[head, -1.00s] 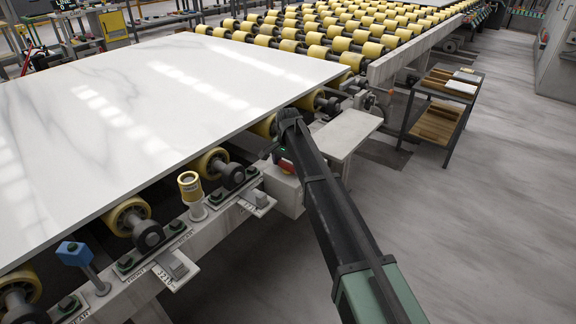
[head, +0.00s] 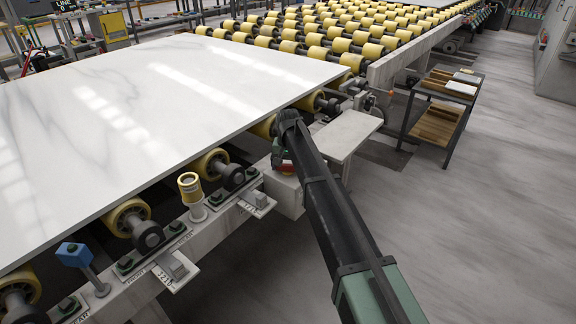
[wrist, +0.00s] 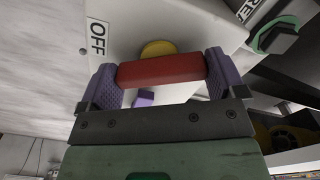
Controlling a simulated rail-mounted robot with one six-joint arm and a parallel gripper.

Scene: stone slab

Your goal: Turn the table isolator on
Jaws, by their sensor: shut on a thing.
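The isolator's red handle (wrist: 162,69) lies crosswise in the wrist view, in front of a yellow round base (wrist: 158,48). The base sits on a pale box (wrist: 180,22). An OFF label (wrist: 97,38) is on the box, up and left of the handle. No ON label is visible. My gripper (wrist: 161,72) is shut on the red handle, with one purple pad at each end. In the head view my gripper (head: 281,158) is at the isolator box (head: 284,192) below the slab's edge, and a little of the red handle shows there.
A marble slab (head: 150,100) lies on yellow rollers just left of my arm. A pale shelf (head: 346,135) juts out to the right. Roller brackets and a blue-topped post (head: 74,254) line the frame. The floor at right is clear up to a cart (head: 437,115).

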